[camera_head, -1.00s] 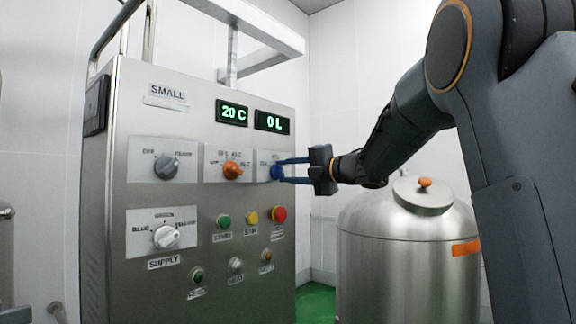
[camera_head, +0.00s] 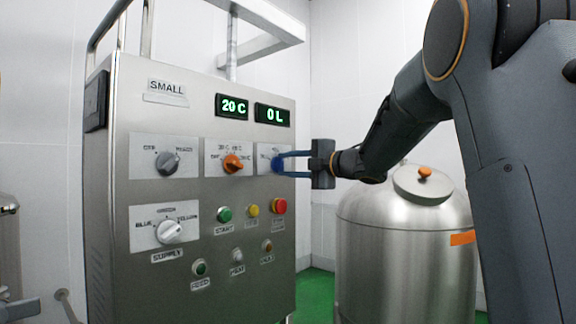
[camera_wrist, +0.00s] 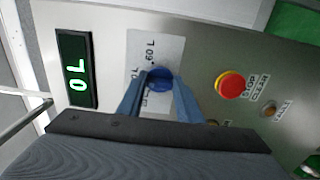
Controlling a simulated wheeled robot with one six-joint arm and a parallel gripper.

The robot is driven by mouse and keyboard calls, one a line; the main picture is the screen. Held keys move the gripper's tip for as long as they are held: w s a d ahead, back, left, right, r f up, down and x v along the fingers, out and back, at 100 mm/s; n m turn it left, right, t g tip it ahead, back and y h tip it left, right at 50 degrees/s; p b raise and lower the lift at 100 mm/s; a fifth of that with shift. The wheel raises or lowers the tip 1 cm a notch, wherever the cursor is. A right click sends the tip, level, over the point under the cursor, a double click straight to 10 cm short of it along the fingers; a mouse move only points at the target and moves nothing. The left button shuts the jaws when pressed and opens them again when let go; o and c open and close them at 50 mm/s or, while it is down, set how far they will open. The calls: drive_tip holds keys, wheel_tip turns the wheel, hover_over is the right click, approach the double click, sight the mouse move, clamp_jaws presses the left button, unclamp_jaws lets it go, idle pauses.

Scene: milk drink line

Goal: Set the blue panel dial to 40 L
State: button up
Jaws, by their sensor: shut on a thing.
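The blue dial (camera_head: 277,164) is on a light plate at the upper right of the steel panel (camera_head: 120,210). In the wrist view the blue dial (camera_wrist: 160,78) sits between my fingers, with a "60 L" mark beside it and other marks partly covered. My gripper (camera_head: 284,164) reaches in from the right, its blue fingers shut on the dial; it also shows in the wrist view (camera_wrist: 160,88). The volume display (camera_head: 272,116) reads "0 L", as it does in the wrist view (camera_wrist: 77,68). The dial's pointer is hidden by the fingers.
The orange dial (camera_head: 233,164) is just left of the blue one. Below are the green (camera_head: 224,214), yellow (camera_head: 252,211) and red (camera_head: 280,206) buttons. The temperature display (camera_head: 232,106) reads "20 C". A steel tank (camera_head: 400,250) stands to the right, under my arm.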

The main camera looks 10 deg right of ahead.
drive_tip(key=o, duration=1)
drive_tip(key=shift+a, duration=0.1)
drive_tip(key=shift+o, duration=0.2)
drive_tip(key=b+v, duration=0.3)
drive_tip(key=v, duration=0.5)
drive_tip(key=shift+w, duration=0.1)
